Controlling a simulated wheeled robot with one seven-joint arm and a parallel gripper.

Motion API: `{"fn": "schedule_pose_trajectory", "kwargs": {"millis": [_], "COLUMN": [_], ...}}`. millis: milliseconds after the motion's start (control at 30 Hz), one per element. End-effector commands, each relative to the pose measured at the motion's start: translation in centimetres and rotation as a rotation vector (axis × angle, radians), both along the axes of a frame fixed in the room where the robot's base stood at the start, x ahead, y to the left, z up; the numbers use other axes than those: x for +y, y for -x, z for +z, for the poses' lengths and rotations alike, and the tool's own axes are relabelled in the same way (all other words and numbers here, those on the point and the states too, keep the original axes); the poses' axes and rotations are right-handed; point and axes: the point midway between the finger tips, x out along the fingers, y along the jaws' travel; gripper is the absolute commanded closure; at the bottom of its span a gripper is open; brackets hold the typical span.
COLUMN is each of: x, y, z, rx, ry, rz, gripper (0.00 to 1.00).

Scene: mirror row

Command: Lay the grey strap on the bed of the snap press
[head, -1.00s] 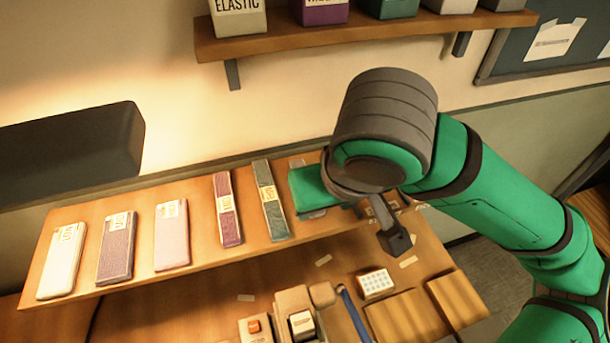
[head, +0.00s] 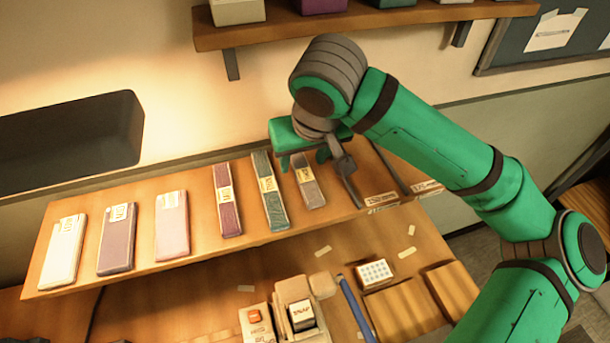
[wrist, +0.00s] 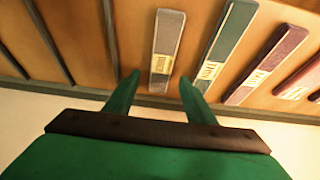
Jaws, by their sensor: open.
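The grey strap (head: 309,188) is a short, flat, labelled piece lying on the wooden shelf, to the right of a longer green strap (head: 270,195). My gripper (head: 303,158) is open and empty at the strap's wall-side end. In the wrist view the grey strap (wrist: 168,48) lies ahead of my open fingers (wrist: 160,78), roughly in line with the gap between them. They do not appear to touch it. A beige device with a white labelled block (head: 299,308), probably the snap press, stands on the lower table; its bed is hard to make out.
Thin dark dividers (head: 391,168) mark empty slots at right. The lower table holds a button card (head: 375,272), a blue bar (head: 357,310) and wooden trays (head: 408,318). An upper shelf (head: 400,15) overhangs.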

Motion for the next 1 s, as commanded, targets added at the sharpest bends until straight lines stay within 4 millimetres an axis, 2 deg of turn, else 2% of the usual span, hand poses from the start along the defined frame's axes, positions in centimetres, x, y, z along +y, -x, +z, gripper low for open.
{"fn": "schedule_pose_trajectory", "kwargs": {"millis": [200, 700, 733, 767, 900, 1000], "x": [0.2, 0.2, 0.2, 0.2, 0.2, 0.2], "y": [-0.6, -0.6, -0.6, -0.6, -0.6, -0.6], "z": [-1.5, -1.7, -1.7, -1.7, -1.7, -1.7], "rx": [0.0, 0.001, 0.001, 0.001, 0.001, 0.001], "ry": [0.0, 0.0, 0.0, 0.001, 0.0, 0.0], "rz": [0.0, 0.0, 0.0, 0.0, 0.0, 0.0], "gripper": [0.5, 0.5, 0.52, 0.6, 0.93, 0.99]}}
